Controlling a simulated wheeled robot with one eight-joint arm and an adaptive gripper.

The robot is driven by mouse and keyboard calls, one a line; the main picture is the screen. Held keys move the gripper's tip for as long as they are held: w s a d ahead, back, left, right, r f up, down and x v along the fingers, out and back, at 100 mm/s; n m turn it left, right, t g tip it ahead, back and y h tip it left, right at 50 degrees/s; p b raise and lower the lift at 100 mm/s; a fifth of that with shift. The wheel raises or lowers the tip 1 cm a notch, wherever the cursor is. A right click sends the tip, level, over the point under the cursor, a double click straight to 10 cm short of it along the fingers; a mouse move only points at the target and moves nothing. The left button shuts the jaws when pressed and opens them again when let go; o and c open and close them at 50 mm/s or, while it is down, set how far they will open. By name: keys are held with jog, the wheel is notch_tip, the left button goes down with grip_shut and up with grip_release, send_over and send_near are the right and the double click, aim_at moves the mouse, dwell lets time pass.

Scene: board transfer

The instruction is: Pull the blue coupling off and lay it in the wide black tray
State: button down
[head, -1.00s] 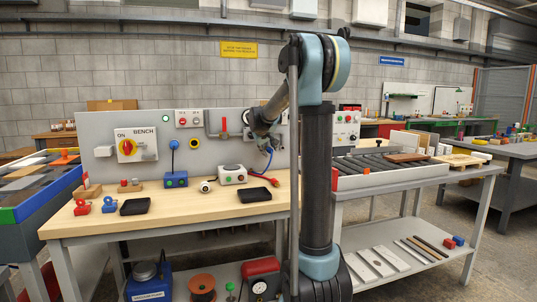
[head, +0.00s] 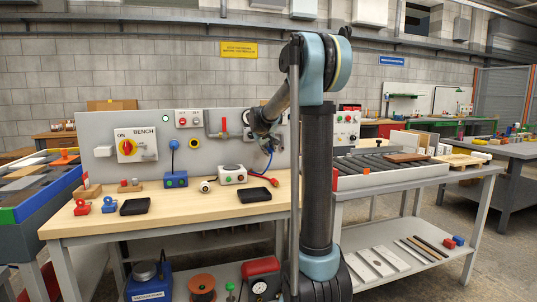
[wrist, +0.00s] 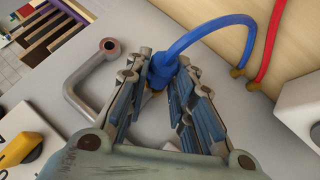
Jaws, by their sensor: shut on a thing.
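The blue coupling (wrist: 160,71) sits between my gripper's fingers in the wrist view, with a blue hose (wrist: 213,22) curving away to the right. My gripper (wrist: 165,82) is shut on it, close to the grey panel. The coupling's lower end is partly hidden by the fingers, so I cannot tell whether it is still seated. In the head view my gripper (head: 268,143) is at the panel. Two empty black trays lie on the bench: one at left (head: 135,207) and one nearer the middle (head: 254,195). The middle one looks slightly wider in the picture.
A grey bent handle (wrist: 88,82) is left of the fingers. A red hose (wrist: 268,42) runs beside the blue one. A button box (head: 232,174), a blue box (head: 176,180) and red clamps (head: 82,208) stand on the bench. Bare wood lies between the trays.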

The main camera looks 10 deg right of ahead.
jog(key=shift+s+d, duration=0.2)
jog(key=shift+s, duration=1.1)
jog(key=shift+s+d, duration=0.2)
jog(key=shift+s, duration=0.9)
jog(key=shift+s+d, duration=0.15)
jog(key=shift+s, duration=0.9)
